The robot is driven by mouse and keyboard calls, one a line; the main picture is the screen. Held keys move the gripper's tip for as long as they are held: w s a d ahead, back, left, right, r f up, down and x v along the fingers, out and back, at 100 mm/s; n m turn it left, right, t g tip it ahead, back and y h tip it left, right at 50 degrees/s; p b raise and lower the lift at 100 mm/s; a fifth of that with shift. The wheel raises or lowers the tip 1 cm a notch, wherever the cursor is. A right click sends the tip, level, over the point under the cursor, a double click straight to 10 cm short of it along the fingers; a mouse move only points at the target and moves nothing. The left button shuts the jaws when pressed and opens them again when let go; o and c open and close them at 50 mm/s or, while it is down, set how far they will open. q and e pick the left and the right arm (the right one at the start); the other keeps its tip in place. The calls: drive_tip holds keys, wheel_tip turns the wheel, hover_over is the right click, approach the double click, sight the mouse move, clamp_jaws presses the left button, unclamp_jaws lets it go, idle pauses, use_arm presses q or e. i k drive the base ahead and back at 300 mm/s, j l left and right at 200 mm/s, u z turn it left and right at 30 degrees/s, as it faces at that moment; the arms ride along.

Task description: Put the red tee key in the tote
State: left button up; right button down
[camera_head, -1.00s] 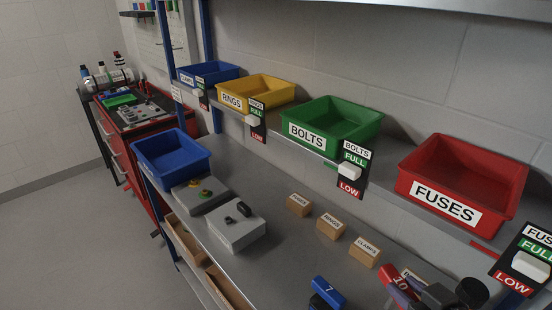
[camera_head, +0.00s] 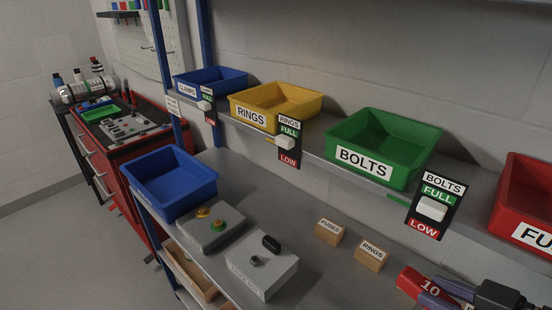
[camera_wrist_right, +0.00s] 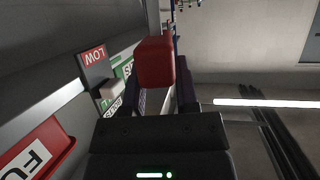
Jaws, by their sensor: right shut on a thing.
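The red tee key (camera_head: 412,277), marked 10, is at the lower right of the head view. My right gripper (camera_head: 432,291) is shut on its red handle and holds it at the front right of the bench. The red handle (camera_wrist_right: 155,62) also shows between the fingers in the right wrist view; the key's shaft is mostly hidden. An open blue bin (camera_head: 178,203), which looks like the tote, stands on the left end of the bench, well left of the gripper. Its visible inside looks empty. My left gripper is not in view.
Two grey boxes with knobs (camera_head: 212,232) (camera_head: 262,272) stand right of the blue bin. Small wooden blocks labelled FUSES (camera_head: 328,232) and RINGS (camera_head: 370,256) sit farther right. Above, a shelf holds blue, yellow, green (camera_head: 382,148) and red bins with level signs.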

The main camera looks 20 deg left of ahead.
sight(155, 185)
drive_tip(key=i+j+u, duration=0.2)
drive_tip(key=j, duration=0.5)
drive_tip(key=i+j+u, duration=0.25)
drive_tip(key=i+j, duration=0.2)
drive_tip(key=j, duration=0.2)
drive_tip(key=i+j+u, duration=0.2)
drive_tip(key=i+j, duration=0.2)
drive_tip(key=j, duration=0.2)
drive_tip(key=i+j+u, duration=0.25)
drive_tip(key=i+j, duration=0.2)
drive_tip(key=j, duration=0.1)
